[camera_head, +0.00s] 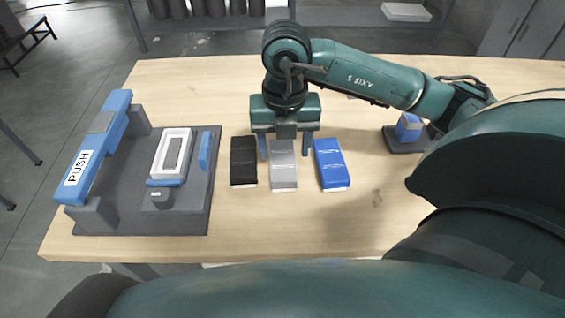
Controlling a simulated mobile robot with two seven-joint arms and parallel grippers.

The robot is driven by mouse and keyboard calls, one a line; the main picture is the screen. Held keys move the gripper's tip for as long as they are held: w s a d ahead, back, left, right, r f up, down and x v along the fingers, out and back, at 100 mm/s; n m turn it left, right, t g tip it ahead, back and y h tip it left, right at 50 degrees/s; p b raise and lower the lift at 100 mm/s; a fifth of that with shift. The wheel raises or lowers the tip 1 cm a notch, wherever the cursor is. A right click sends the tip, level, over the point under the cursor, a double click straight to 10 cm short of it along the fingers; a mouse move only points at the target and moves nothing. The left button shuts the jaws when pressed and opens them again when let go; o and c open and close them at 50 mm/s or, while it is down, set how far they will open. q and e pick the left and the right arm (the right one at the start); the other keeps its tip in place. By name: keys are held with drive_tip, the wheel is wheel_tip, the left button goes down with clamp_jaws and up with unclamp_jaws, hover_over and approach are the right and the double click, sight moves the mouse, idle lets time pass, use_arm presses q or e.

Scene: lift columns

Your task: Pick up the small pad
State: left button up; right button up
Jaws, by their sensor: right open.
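Three flat pads lie in a row on the wooden table: a black pad (244,162), a grey pad (284,172) and a blue pad (331,165). I cannot tell by size alone which one is the small pad. My right gripper (285,153) points down over the grey pad, with its two fingers apart, one on each side of it. The left finger is in the gap by the black pad and the right finger in the gap by the blue pad. The gripper body hides the far end of the grey pad. My left gripper is not in view.
A dark fixture plate (130,215) on the left carries a blue bar marked PUSH (97,150) and a white frame (173,153). A small blue block (408,127) sits on a dark base at right. The table (290,225) is clear in front of the pads.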

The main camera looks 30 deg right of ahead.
sight(283, 161)
wheel_tip(283, 161, down, 5)
drive_tip(key=shift+w+a+f, duration=0.1)
drive_tip(key=shift+w+f, duration=0.05)
drive_tip(key=c, duration=0.8)
